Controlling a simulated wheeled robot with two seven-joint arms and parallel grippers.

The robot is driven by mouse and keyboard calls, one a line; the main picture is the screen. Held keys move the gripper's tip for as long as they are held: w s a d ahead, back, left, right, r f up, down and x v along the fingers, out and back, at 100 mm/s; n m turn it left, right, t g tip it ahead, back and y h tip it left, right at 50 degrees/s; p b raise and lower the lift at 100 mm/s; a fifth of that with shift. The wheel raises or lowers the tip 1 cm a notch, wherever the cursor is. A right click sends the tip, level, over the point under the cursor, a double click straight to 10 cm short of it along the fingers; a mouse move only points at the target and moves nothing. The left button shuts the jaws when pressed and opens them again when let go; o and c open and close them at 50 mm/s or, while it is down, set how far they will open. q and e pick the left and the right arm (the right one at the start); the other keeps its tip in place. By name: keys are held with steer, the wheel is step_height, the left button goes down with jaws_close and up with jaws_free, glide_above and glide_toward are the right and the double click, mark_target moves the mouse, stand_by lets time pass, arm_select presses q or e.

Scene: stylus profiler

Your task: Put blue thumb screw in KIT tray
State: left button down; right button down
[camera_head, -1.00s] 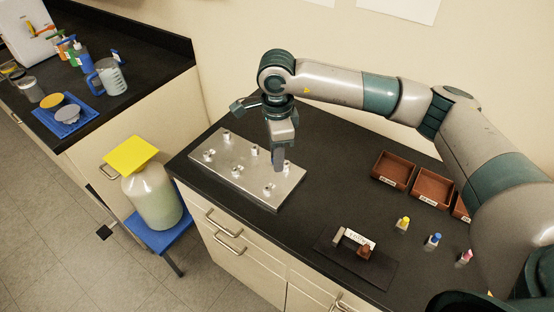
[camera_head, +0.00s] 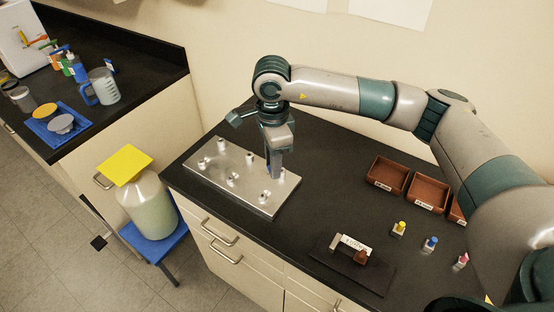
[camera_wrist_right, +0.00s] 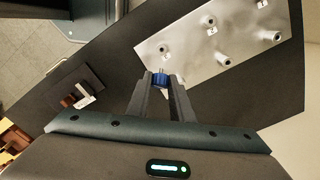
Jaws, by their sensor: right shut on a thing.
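My right gripper (camera_head: 274,174) points down over the right part of the metal plate (camera_head: 214,182). I cannot tell whether the screw touches the plate. Brown open trays (camera_head: 387,174) and (camera_head: 428,193) stand right of the plate, with a third partly hidden behind my arm. Their labels are too small to read, so I cannot tell which is KIT. My left gripper is not in view.
Several metal posts (camera_head: 232,178) stand on the plate. Small yellow-topped (camera_head: 399,228), blue-topped (camera_head: 431,243) and pink-topped (camera_head: 461,260) pieces stand in front of the trays. A dark mat (camera_head: 372,278) with a labelled fixture (camera_head: 354,243) lies near the front edge. The counter between plate and trays is clear.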

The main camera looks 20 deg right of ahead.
steer(key=n, duration=0.1)
steer(key=s, duration=0.1)
steer(key=n+b, duration=0.1)
steer(key=shift+s+d+f+n, duration=0.15)
steer(key=shift+d+f+n, duration=0.1)
steer(key=shift+f+n, duration=0.1)
steer(key=s+d+f+n+b, duration=0.2)
steer(key=s+n+b, duration=0.3)
steer(key=s+n, duration=0.4)
steer(key=shift+s+d+f+n, duration=0.3)
steer(key=shift+d+n, duration=0.3)
steer(key=shift+n, duration=2.65)
